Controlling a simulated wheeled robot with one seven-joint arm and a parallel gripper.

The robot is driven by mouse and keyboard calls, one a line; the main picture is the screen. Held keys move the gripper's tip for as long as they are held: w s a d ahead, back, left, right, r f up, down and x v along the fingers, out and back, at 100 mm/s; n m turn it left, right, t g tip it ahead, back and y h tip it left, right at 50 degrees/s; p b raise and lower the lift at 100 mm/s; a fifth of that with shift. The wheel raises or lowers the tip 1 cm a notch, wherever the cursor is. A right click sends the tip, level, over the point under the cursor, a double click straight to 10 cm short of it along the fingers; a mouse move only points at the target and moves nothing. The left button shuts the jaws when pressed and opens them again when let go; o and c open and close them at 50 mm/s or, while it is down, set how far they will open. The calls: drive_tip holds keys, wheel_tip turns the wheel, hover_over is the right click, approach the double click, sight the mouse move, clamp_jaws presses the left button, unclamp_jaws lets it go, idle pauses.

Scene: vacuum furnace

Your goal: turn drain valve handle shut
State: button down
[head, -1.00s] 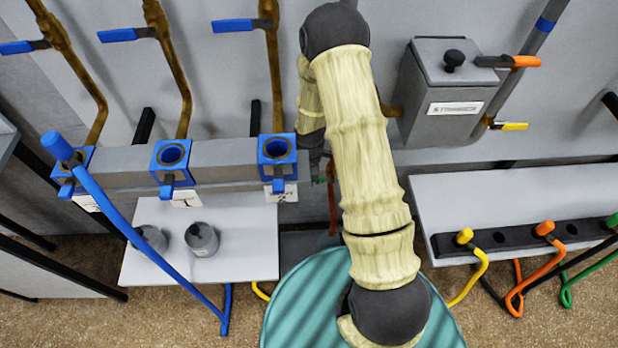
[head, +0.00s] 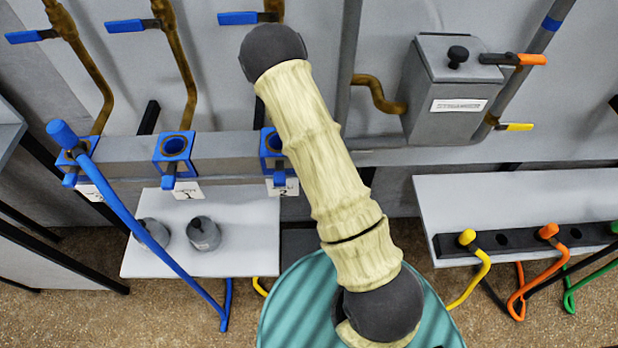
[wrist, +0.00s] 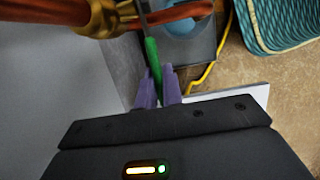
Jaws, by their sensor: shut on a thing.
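A green lever handle (wrist: 152,55), which appears to be the drain valve handle, shows in the wrist view below a brass fitting on a copper pipe (wrist: 170,14). My gripper (wrist: 157,76) has its two purple fingers closed around the lower end of this handle. In the head view my arm hides the gripper and the green handle, so I cannot tell there how the handle is turned.
A grey box (head: 452,95) with orange and yellow levers is on the wall. Blue valve blocks (head: 175,148) line a rail above a white shelf (head: 255,235) with two grey weights. A teal ribbed drum top (head: 295,310) and a rack of coloured hooks (head: 505,238) stand nearby.

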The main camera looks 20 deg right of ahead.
drive_tip(key=shift+s+f, duration=0.1)
drive_tip(key=shift+f, duration=0.05)
drive_tip(key=c, duration=1.5)
unclamp_jaws()
drive_tip(key=shift+c, duration=0.2)
drive_tip(key=p+v, duration=0.1)
drive_tip(key=v, duration=0.6)
drive_tip(key=shift+a+r, duration=0.2)
drive_tip(key=shift+r, duration=0.05)
drive_tip(key=shift+d, duration=0.1)
